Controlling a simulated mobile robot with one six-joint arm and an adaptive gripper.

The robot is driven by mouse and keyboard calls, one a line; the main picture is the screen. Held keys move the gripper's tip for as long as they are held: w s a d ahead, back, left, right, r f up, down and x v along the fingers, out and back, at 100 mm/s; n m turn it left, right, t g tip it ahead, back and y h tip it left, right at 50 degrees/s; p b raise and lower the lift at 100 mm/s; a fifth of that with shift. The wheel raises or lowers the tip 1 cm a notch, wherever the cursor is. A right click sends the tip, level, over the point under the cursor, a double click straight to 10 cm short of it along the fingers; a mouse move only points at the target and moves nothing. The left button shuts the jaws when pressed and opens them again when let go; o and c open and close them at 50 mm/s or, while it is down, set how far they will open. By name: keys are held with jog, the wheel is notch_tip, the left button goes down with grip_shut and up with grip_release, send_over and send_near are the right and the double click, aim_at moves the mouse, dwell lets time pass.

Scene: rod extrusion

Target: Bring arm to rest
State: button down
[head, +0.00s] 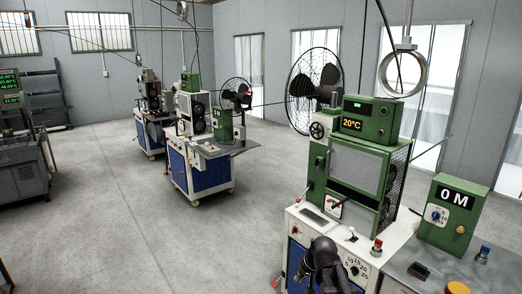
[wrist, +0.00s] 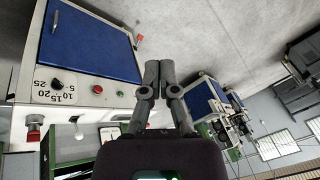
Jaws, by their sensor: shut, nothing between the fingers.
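My gripper (wrist: 159,66) shows in the middle of the wrist view, its two grey fingers together with nothing between them. It points toward the floor and the machines and touches nothing that I can see. Part of my dark arm shows at the bottom of the head view, in front of the nearest machine's control panel. The fingertips cannot be made out there.
The nearest green and white machine (head: 361,160) stands at right, with a green box (head: 452,216) marked "0 M" beside it. Its blue door (wrist: 97,40) and dial panel lie left of my gripper. More machines (head: 200,140) stand further back. The grey floor (head: 110,225) at left is clear.

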jog(key=s+d+f+g+h, duration=0.1)
jog(key=s+d+g+h, duration=0.2)
jog(key=s, duration=1.1)
jog(key=shift+d+f+n, duration=0.25)
jog(key=shift+d+n, duration=0.15)
jog(key=shift+d, duration=0.25)
